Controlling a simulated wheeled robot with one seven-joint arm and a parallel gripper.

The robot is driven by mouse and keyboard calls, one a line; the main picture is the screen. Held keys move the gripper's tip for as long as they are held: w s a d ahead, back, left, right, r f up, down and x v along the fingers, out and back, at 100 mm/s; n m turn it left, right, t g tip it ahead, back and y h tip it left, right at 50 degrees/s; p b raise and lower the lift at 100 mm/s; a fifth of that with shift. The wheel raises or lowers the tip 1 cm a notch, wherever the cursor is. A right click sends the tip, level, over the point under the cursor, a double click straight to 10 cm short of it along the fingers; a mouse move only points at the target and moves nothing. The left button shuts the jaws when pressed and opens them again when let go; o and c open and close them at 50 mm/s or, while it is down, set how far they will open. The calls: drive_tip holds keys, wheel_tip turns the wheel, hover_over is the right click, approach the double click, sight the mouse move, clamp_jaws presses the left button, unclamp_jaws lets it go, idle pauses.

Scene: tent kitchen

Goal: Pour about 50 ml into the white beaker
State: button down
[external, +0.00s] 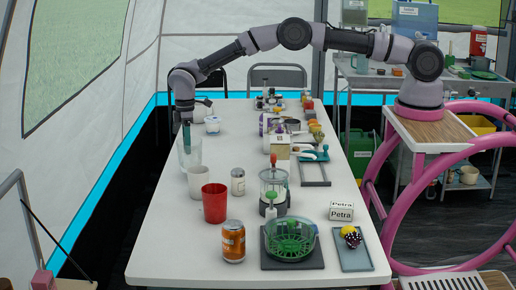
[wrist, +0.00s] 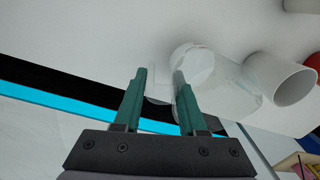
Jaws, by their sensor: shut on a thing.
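The white beaker (external: 198,182) stands upright on the table, just nearer the camera than a clear vessel (external: 190,152). In the wrist view the beaker (wrist: 285,85) is at the right, beside the clear vessel (wrist: 215,75). My gripper (external: 187,148) points down at the clear vessel near the table's left edge. Its green fingers (wrist: 160,75) are shut on the clear vessel's side in the wrist view, partly apart with its thin clear part between them. The vessel looks upright and on or close to the table. Its contents and level cannot be made out.
A red cup (external: 214,203), a spice jar (external: 238,182) and an orange can (external: 233,241) stand nearby. A small white tub (external: 212,125) stands behind the vessel. The table's left edge is close.

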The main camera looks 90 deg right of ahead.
drive_tip(key=shift+f, duration=0.6)
drive_tip(key=shift+a+r, duration=0.1)
drive_tip(key=shift+s+a+r+t+h, duration=0.15)
drive_tip(key=shift+a+r+h, duration=0.25)
drive_tip(key=shift+h, duration=0.1)
drive_tip(key=shift+s+a+r+t+h, duration=0.1)
drive_tip(key=shift+a+r+t+h, duration=0.05)
drive_tip(key=shift+a+r+h, duration=0.3)
drive_tip(key=shift+s+a+r+h, duration=0.25)
drive_tip(key=shift+a+r+h, duration=0.15)
drive_tip(key=shift+a+h, duration=0.45)
drive_tip(key=s+a+r+t+h, duration=0.1)
drive_tip(key=a+r+t+h, duration=0.1)
drive_tip(key=a+r+h, duration=0.3)
drive_tip(key=shift+s+a+r+t+h, duration=0.3)
drive_tip(key=shift+s+r+t+h, duration=0.1)
drive_tip(key=shift+r+h, duration=1.05)
drive_tip(key=shift+s+a+r+h, duration=0.1)
drive_tip(key=shift+a+r+h, duration=0.35)
drive_tip(key=shift+h, duration=0.1)
